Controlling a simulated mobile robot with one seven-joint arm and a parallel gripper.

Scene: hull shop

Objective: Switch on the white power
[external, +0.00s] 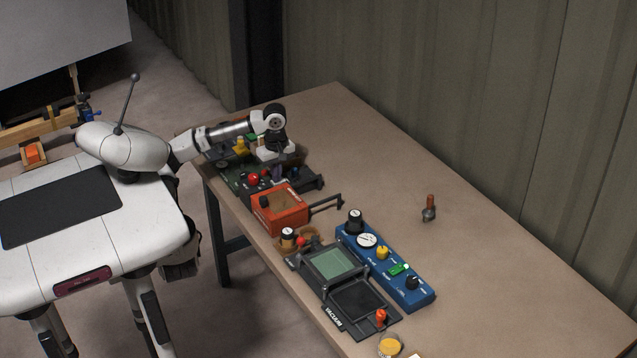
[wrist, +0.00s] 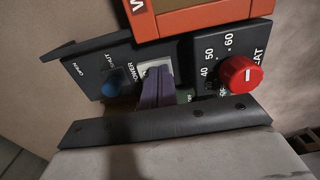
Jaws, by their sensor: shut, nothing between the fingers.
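The white power switch (wrist: 155,67) is on a dark panel (wrist: 88,62), under the printed word POWER, in the wrist view. My gripper (wrist: 157,82) is shut and empty, its purple fingers right in front of the switch and covering its lower part. I cannot tell whether the fingers touch it. In the external view my gripper (external: 277,175) points down at the dark panel at the table's far left end; the switch cannot be made out there.
A red HEAT knob (wrist: 240,76) is right of the switch and a blue OPEN/SHUT knob (wrist: 112,82) left. An orange box (external: 280,212) adjoins the panel. A blue panel (external: 385,265) and a dark device (external: 342,278) stand nearer. The table's right side (external: 480,260) is mostly clear.

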